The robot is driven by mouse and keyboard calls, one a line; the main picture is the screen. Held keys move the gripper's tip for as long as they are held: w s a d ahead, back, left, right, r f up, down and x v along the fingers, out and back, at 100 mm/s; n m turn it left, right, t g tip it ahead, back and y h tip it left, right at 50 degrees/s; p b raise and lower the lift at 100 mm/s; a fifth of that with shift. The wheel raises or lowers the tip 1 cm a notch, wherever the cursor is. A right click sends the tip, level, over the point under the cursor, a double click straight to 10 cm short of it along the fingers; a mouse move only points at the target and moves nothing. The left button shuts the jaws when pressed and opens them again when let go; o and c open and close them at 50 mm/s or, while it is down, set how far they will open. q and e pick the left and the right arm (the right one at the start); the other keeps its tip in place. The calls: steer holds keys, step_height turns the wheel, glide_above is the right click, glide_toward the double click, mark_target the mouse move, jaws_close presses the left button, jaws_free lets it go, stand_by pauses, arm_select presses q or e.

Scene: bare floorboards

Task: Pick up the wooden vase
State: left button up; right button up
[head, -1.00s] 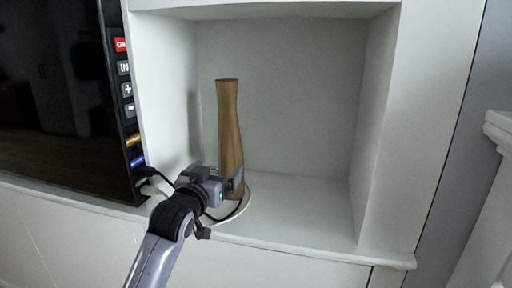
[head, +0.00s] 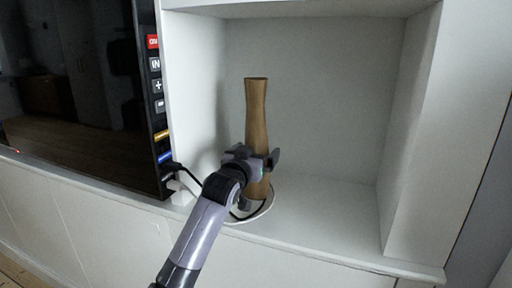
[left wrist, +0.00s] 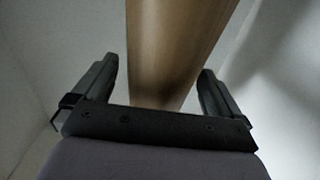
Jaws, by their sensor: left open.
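The wooden vase (head: 256,112) is tall, slim and brown. It stands upright in the white wall niche, near the niche's left side. My left gripper (head: 262,160) is at the lower part of the vase in the head view and hides some of it. In the left wrist view, the vase (left wrist: 178,45) rises between the two open fingers of the left gripper (left wrist: 158,85), with a gap on each side. My right gripper is not in view.
The niche floor (head: 325,215) is clear to the right of the vase. A cable (head: 262,208) loops around the vase's base. A dark screen (head: 80,100) with colored labels on its edge stands to the left. The niche's right wall (head: 425,130) bounds the space.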

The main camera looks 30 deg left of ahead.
arm_select(q)
steer(key=shift+w, duration=0.1)
steer(key=c, duration=1.4)
steer(key=shift+r, duration=0.2)
steer(key=shift+c, duration=0.4)
